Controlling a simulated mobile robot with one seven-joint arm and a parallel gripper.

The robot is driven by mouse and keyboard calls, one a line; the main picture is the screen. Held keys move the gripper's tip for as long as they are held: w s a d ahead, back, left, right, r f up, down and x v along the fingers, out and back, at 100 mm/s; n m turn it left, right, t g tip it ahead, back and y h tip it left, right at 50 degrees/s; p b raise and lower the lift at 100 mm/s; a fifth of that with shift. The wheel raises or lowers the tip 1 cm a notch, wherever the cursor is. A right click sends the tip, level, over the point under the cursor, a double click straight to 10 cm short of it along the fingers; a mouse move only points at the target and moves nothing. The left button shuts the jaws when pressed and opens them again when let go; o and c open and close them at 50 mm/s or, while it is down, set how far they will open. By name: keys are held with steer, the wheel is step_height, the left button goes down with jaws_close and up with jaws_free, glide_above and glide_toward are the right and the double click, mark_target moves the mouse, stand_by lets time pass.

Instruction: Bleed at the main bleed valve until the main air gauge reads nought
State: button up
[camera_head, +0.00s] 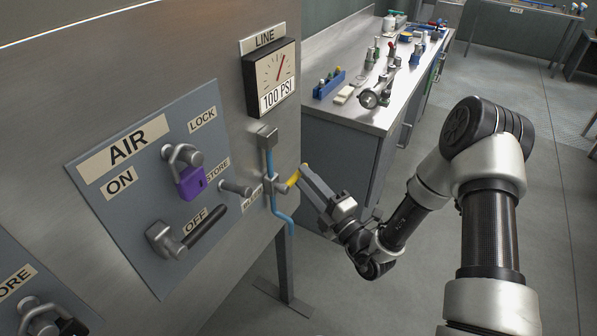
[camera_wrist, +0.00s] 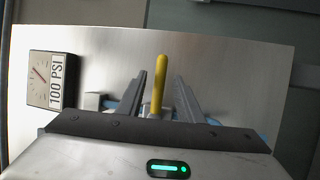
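The main bleed valve (camera_head: 270,183) is on the panel, with blue pipe above and below and a yellow lever (camera_head: 293,178). The yellow lever (camera_wrist: 161,85) stands between my fingers in the wrist view. My gripper (camera_head: 304,180) is open, one finger on each side of the lever; contact cannot be told. The air gauge (camera_head: 271,76), under a LINE label, has its red needle up and slightly right, above a "100 PSI" plate. The gauge (camera_wrist: 50,80) also shows sideways in the wrist view. The BLEED label (camera_head: 251,200) is partly hidden.
The AIR panel (camera_head: 125,185) has a black handle (camera_head: 205,225) by the OFF label and a purple padlock (camera_head: 192,183) on a hasp. A peg (camera_head: 235,188) sticks out beside the valve. A workbench (camera_head: 345,120) with tools stands behind my arm.

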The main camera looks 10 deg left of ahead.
mark_target(298, 172)
steer(key=shift+x, duration=1.8)
jaws_close()
